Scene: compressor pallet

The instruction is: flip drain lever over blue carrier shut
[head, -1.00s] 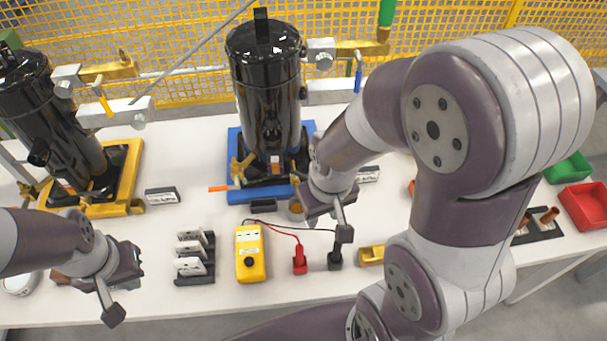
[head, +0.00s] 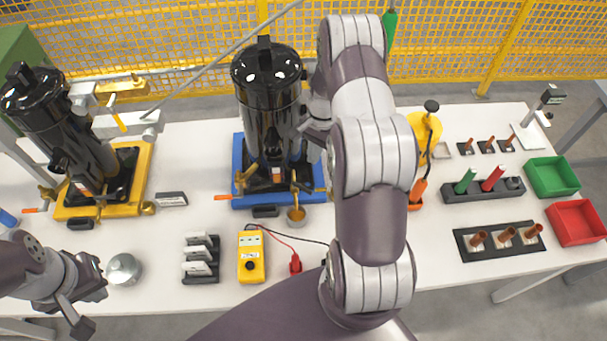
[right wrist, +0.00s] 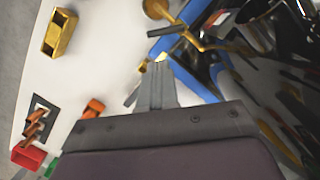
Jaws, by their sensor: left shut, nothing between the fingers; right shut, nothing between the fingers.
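A black cylindrical vessel (head: 268,95) stands upright in the blue carrier (head: 237,160). My right gripper (head: 314,136) is shut and empty at the carrier's right side, partly hidden by my arm. My left gripper (head: 82,308) is shut and empty at the table's front left.
A second vessel stands in a yellow carrier (head: 146,168) at left. A yellow meter (head: 251,258), a card rack (head: 202,258) and a metal can (head: 124,268) lie in front. Green (head: 552,176) and red (head: 578,222) bins are at right. A thin rod crosses above the left.

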